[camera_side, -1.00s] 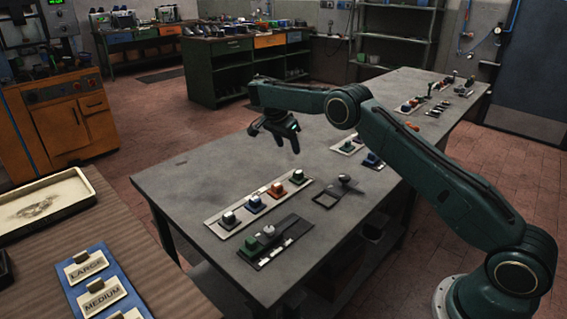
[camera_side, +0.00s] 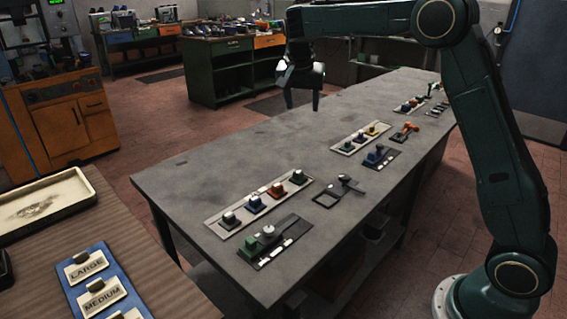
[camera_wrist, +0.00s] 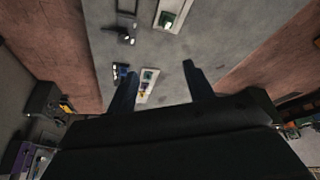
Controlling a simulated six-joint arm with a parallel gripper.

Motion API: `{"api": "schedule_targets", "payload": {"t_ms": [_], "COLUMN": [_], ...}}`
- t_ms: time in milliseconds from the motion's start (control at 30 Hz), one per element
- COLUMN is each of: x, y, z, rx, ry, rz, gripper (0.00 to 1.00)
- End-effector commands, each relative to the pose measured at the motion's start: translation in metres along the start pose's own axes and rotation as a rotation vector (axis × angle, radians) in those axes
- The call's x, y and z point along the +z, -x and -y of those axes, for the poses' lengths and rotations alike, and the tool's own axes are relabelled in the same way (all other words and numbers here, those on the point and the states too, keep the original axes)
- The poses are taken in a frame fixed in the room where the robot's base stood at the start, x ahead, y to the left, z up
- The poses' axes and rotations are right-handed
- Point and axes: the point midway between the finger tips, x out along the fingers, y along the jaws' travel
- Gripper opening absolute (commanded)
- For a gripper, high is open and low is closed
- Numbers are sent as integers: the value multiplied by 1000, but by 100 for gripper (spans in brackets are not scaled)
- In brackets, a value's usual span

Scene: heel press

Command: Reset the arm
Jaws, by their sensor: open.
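My gripper (camera_side: 301,98) hangs from my raised arm near the far left edge of the grey workbench (camera_side: 260,145), well above its top, with its fingers pointing down. In the wrist view my gripper (camera_wrist: 158,85) shows two dark fingers spread apart, with nothing between them but the workbench (camera_wrist: 220,50) and its small parts far below. It is open and empty. My arm is raised and bent at the elbow.
On the bench are a strip with several coloured blocks (camera_side: 228,224), a dark plate with a green block (camera_side: 262,260), a second strip (camera_side: 345,146) and an orange part (camera_side: 405,132). A wooden table with a blue board (camera_side: 75,255) stands front left. The bench's left half is clear.

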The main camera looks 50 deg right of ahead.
Motion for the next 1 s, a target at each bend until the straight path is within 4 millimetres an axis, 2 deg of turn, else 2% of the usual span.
{"api": "schedule_targets", "payload": {"t_ms": [33, 200, 500, 800, 1000], "x": [3, 18, 52, 97, 132], "y": [13, 43, 86, 114, 123], "z": [-8, -31, -77, -127, -162], "rx": [-16, -60, -139, -221, -275], "ry": [29, 132, 313, 492, 609], "rz": [-3, -5, -15, -32, -44], "gripper": [52, 52, 52, 52, 52]}}
